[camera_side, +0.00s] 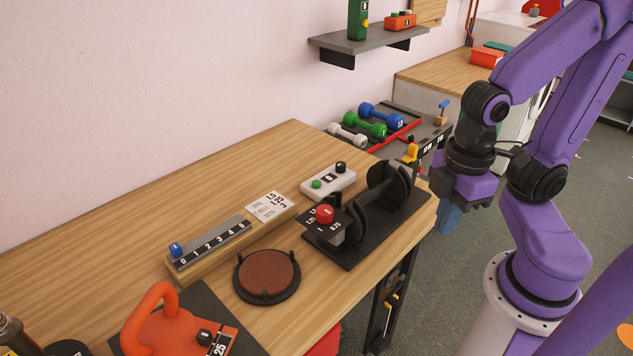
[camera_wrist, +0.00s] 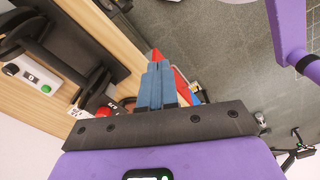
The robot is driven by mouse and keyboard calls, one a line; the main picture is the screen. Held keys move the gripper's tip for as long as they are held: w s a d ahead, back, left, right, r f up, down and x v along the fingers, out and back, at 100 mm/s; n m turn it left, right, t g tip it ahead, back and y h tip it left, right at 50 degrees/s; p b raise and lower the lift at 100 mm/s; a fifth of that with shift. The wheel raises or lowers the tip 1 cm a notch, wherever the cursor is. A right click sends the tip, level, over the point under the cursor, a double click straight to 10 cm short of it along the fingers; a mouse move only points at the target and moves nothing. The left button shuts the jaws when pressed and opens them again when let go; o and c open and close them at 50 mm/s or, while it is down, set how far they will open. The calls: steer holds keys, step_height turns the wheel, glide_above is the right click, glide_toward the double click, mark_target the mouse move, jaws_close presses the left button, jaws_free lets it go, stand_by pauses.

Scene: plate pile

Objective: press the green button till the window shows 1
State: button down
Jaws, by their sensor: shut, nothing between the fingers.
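The green button (camera_side: 316,184) sits on the left end of a white box (camera_side: 334,188) on the wooden table. A small dark window (camera_side: 329,177) is in the middle of the box and a black knob (camera_side: 341,167) is at its other end. The window's digit looks like 0 but is too small to be sure. My gripper (camera_side: 449,222) is shut and empty, pointing down past the table's right edge, well apart from the box. In the wrist view its blue fingers (camera_wrist: 157,84) are together, and the green button (camera_wrist: 46,89) shows at left.
A black rack (camera_side: 383,222) with upright discs stands between my gripper and the box. A red knob (camera_side: 324,213) is at its left end. A round brown pad (camera_side: 268,274), a counter rail (camera_side: 215,243) and an orange kettlebell (camera_side: 160,325) lie further left.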

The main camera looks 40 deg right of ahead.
steer(key=w+a+f+n+t, duration=0.1)
steer(key=w+n, duration=0.1)
steer(key=w, duration=0.4)
steer(key=w+n+t+y, duration=0.1)
steer(key=w+n, duration=0.2)
steer(key=w, duration=0.4)
steer(key=w+a+f+n+t+y, duration=0.1)
steer(key=w+n+t, duration=0.1)
steer(key=w, duration=0.5)
steer(key=shift+w+a+f, duration=0.25)
steer(key=shift+a+f, duration=0.05)
steer(key=shift+f, duration=0.05)
steer(key=w+d+f+n+t, duration=0.15)
steer(key=w+d+n, duration=0.25)
steer(key=w, duration=0.5)
steer(key=n+t+h, duration=0.1)
steer(key=n+t, duration=0.3)
steer(key=n, duration=0.1)
glide_above(320, 183)
steer(key=shift+f+g, duration=0.2)
steer(key=shift+g, duration=0.05)
steer(key=shift+f, duration=4.45)
steer(key=shift+f, duration=0.2)
